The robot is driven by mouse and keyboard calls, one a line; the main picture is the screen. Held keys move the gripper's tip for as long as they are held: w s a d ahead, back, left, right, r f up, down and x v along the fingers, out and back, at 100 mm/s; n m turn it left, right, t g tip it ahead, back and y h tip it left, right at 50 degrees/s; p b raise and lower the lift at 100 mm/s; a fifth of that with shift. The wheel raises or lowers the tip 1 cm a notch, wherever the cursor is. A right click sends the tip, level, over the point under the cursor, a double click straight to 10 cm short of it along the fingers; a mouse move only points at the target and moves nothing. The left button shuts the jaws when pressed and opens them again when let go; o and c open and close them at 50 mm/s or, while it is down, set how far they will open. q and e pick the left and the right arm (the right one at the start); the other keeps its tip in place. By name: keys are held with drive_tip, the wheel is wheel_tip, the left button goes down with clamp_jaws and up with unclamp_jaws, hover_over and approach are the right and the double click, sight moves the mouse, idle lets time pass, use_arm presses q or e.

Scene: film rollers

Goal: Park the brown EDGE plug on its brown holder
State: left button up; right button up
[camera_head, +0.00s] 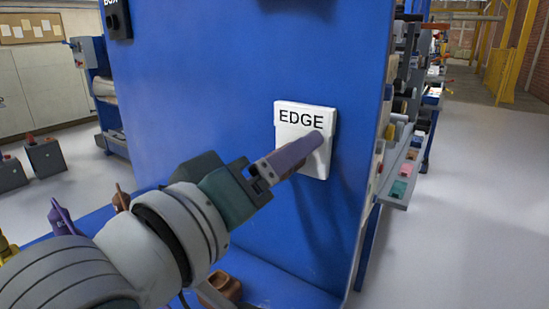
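The white EDGE panel (304,118) is on the blue upright wall. My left gripper (308,148) comes in from the lower left, its mauve-grey fingers reaching the panel's front just below the lettering. The fingers cover the spot there, so I cannot tell whether they are shut on a plug or what colour it is. A brown block with a rounded recess (222,287), which looks like the brown holder, sits low on the blue base, partly behind my arm. A small brown pointed piece (121,198) stands further left behind my arm. My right gripper is not in view.
A purple pointed piece (62,216) and a yellow one (6,249) stand at the left on the blue base. A black box (117,19) is on the wall at the upper left. A shelf with coloured blocks (405,170) juts out at right. The floor at right is clear.

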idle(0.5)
use_arm(q)
clamp_jaws()
idle(0.4)
drive_tip(key=shift+o, duration=2.4)
unclamp_jaws()
drive_tip(key=p+v, duration=0.1)
drive_tip(key=v, duration=0.9)
